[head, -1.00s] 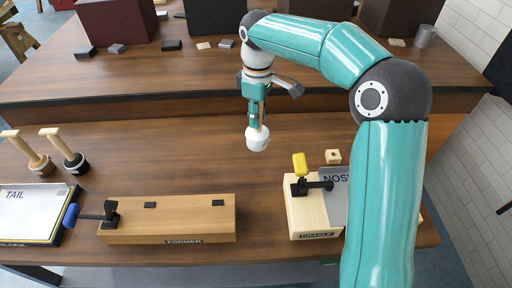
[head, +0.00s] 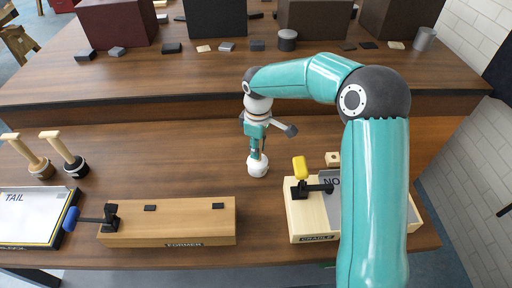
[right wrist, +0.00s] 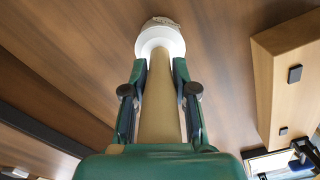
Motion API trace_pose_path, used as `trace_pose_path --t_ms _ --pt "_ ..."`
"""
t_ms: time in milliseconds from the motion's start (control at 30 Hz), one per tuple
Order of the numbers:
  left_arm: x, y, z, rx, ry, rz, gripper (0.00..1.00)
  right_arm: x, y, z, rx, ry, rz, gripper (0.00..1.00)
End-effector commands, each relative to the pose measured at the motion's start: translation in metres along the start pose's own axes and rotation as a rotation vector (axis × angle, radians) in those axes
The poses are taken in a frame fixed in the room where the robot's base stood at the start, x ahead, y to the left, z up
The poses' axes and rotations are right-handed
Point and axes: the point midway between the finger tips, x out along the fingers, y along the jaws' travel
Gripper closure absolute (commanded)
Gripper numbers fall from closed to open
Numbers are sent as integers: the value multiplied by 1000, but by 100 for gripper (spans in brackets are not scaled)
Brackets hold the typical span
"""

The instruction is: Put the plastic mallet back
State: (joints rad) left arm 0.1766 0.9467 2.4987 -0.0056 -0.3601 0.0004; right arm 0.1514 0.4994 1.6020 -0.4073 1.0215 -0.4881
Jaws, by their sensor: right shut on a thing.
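The plastic mallet has a white head (head: 258,166) and a pale wooden handle (right wrist: 160,105). My right gripper (head: 255,148) points down and is shut on the handle; in the right wrist view its fingers (right wrist: 160,75) press on both sides of it, just below the white head (right wrist: 160,38). In the head view the head hangs lowest, at or just above the tabletop; I cannot tell if it touches. My left gripper is not in view.
Two wooden-handled tools (head: 72,160) with round bases stand at the left. The tail board (head: 30,212), the former block (head: 170,220) with a blue-handled clamp, and the cradle (head: 305,215) with a yellow-handled clamp line the front. The table's middle is clear; a raised shelf (head: 150,85) lies behind.

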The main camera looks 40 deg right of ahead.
Motion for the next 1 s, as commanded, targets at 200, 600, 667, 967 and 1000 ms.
trace_pose_path --t_ms 200,600,667,967,1000 --pt "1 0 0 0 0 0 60 1 0 0 0 0 0 63" --pt "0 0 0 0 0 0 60 0 0 0 0 0 0 48" --pt "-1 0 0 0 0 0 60 -2 0 0 0 0 0 48" --pt "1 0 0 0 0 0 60 -44 1 -2 0 6 4 48" --pt "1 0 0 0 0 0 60 -52 1 -2 -1 5 4 48"
